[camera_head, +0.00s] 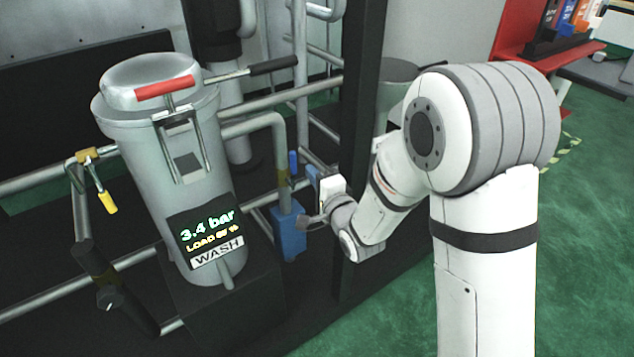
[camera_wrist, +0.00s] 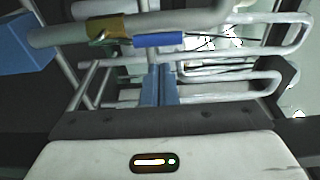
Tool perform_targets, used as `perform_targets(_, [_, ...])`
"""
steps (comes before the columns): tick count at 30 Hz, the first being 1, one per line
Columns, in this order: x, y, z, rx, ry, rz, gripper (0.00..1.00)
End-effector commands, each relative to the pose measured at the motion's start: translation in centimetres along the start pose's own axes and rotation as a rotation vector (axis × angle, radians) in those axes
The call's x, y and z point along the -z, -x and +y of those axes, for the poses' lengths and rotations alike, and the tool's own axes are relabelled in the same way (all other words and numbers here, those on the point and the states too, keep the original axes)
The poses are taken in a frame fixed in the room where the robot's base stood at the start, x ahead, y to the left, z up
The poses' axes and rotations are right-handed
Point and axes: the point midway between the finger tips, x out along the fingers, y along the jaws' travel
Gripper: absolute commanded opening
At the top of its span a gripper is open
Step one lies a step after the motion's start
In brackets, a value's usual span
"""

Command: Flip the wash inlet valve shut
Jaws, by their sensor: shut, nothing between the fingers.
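A grey vessel (camera_head: 165,150) with a display reading 3.4 bar and WASH stands at the left of the head view. A valve with a brass body (camera_head: 284,178) and a blue lever (camera_head: 293,162) sits on the vertical pipe to its right. The wrist view shows the brass body (camera_wrist: 107,27) and blue lever (camera_wrist: 158,40), the lever lying roughly along its pipe. My gripper (camera_head: 312,176) is beside this valve; its blue fingers (camera_wrist: 158,85) are shut and empty, pointing towards the lever. I cannot tell whether they touch it. No label shows on the valve.
Another valve (camera_head: 88,156) with a yellow lever (camera_head: 107,202) hangs at the left pipe. A blue box (camera_head: 289,235) sits below the blue-lever valve. Pipes crowd behind my fingers, and a dark post (camera_head: 360,110) stands close to my arm. Green floor at the right is open.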

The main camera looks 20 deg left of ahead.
Motion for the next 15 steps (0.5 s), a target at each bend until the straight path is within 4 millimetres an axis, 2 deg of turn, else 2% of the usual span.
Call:
perform_targets(1, [0.0, -1.0, 0.0, 0.002, 0.0, -0.001, 0.0])
perform_targets(6, [0.0, -3.5, 0.0, 0.001, 0.001, 0.0, 0.0])
perform_targets(10, [-0.1, -4.5, 0.1, 0.0, 0.001, 0.0, 0.0])
perform_targets(15, [-0.1, -4.9, 0.0, 0.0, 0.001, -0.001, 0.0])
